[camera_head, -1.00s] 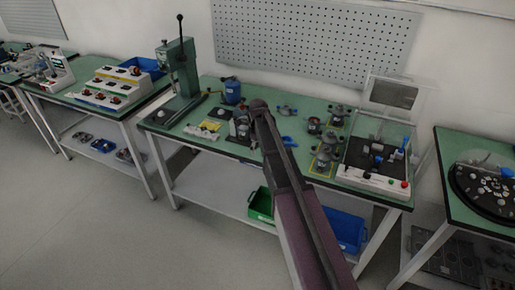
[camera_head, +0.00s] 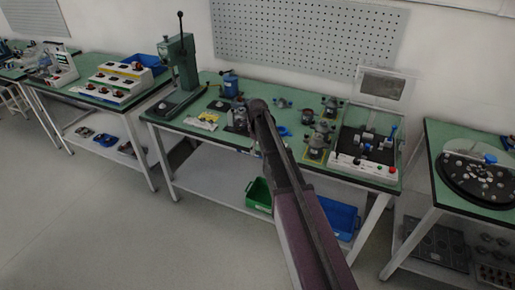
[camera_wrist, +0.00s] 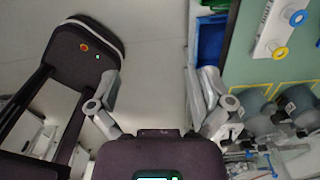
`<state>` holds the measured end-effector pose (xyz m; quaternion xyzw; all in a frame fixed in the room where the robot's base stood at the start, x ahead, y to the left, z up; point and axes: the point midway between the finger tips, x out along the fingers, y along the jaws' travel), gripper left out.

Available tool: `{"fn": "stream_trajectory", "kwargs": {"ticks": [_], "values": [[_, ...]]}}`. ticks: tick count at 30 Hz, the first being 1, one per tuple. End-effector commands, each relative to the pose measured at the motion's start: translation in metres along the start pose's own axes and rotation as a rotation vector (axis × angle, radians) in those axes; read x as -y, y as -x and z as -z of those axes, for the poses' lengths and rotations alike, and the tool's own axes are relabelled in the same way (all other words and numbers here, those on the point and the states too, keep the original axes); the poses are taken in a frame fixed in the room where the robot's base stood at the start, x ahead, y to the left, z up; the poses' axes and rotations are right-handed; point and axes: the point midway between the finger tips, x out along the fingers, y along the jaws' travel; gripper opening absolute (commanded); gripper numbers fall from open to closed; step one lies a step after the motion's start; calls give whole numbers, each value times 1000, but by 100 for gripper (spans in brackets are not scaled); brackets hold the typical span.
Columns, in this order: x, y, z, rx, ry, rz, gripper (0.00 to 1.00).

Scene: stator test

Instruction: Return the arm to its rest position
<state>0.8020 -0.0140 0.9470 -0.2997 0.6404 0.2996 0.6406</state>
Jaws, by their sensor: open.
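My arm (camera_head: 290,190) reaches up from the bottom of the head view, and its end overlaps the middle of the green workbench (camera_head: 215,150). My gripper (camera_wrist: 158,80) shows in the wrist view with its two fingers spread wide apart. Nothing is held between them, and grey floor shows in the gap. The gripper's fingers cannot be made out clearly in the head view. Part of my own base is at the left of the wrist view.
A green lever press (camera_head: 180,65) stands at the bench's left. Several stator parts (camera_head: 318,140) and a test fixture (camera_head: 365,150) are at its right. Green (camera_head: 259,195) and blue (camera_head: 340,218) bins sit below. A round black tray (camera_head: 480,178) is on the right table. Floor at lower left is clear.

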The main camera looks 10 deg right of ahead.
Motion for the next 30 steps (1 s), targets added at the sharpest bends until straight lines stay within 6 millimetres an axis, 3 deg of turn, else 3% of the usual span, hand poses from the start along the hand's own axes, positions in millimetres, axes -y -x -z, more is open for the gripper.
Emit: {"fn": "stream_trajectory", "kwargs": {"ticks": [23,30], "values": [[-1,0,1,0,7,0,100],[-15,0,11,0,131,0,100]]}}
